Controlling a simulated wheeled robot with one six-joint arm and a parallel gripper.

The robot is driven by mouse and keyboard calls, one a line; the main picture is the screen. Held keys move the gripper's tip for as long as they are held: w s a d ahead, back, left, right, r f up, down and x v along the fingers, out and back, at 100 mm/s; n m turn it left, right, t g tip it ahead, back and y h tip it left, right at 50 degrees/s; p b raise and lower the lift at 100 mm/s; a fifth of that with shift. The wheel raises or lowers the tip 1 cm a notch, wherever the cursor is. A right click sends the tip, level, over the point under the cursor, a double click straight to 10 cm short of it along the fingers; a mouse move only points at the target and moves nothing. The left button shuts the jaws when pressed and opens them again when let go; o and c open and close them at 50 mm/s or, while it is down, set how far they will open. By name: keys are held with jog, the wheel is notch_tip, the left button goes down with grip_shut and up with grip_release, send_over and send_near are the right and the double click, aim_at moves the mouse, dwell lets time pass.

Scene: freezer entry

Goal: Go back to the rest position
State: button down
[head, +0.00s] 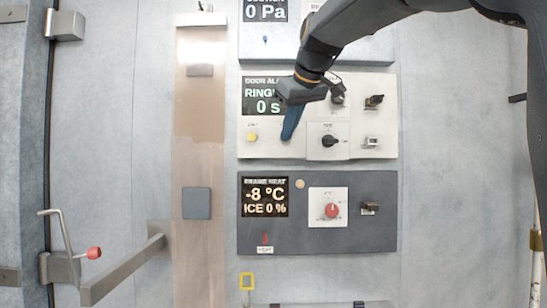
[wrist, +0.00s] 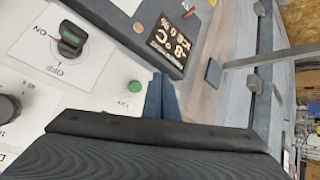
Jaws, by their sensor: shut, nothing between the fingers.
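My gripper (head: 289,125) hangs in front of the cream door alarm panel (head: 312,150) in the head view, its blue fingers pointing down. The fingers are together with nothing between them. They also show in the wrist view (wrist: 161,97), beyond the dark gripper body, close to a green button (wrist: 134,87). Whether they touch the panel, I cannot tell. My arm comes in from the upper right and covers part of the panel. The alarm display (head: 262,96) reads "RINGING 0 s", its heading partly hidden.
Below is the dark frame heat panel (head: 349,238) with a red knob (head: 331,210) and a display (head: 265,196) reading -8 °C, ice 0 %. A metal bar handle (head: 125,268) and a red-knobbed lever (head: 94,253) stick out at left.

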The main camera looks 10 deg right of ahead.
jog(key=s+f+m+g, duration=0.1)
jog(key=s+f+g, duration=0.15)
jog(key=f, duration=1.35)
jog(key=s+f+m+g, duration=0.2)
jog(key=s+f, duration=0.1)
jog(key=f, duration=1.2)
jog(key=s+f+m+g+h+b, duration=0.1)
jog(key=s+f+m+g, duration=0.1)
jog(key=s+f, duration=1.9)
notch_tip(320, 180, down, 4)
jog(key=shift+s+f+g, duration=0.15)
jog(key=shift+s+g, duration=0.05)
jog(key=shift+g, duration=0.55)
